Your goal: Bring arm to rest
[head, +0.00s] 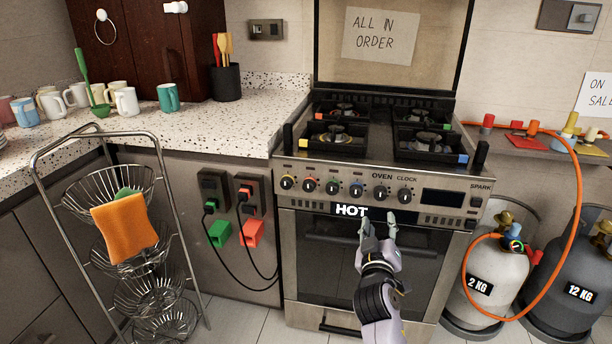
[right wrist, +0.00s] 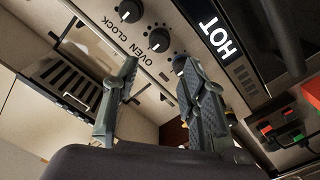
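My right gripper (head: 378,230) is in front of the oven (head: 380,205), near the right end of the "HOT" label (head: 351,210) and below the control knobs. Its two fingers point up and stand apart with nothing between them. The right wrist view also shows the open, empty fingers (right wrist: 160,95), with the oven knobs (right wrist: 159,40) and the "HOT" label (right wrist: 220,40) beyond. I cannot tell whether the fingers touch the oven front. My left gripper is in neither view.
A wire basket stand (head: 155,300) with an orange cloth (head: 125,228) stands at the left. Two gas cylinders (head: 497,275) (head: 570,275) with an orange hose (head: 578,190) stand right of the oven. Several mugs (head: 127,102) stand on the speckled counter (head: 215,130). Floor shows between stand and oven.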

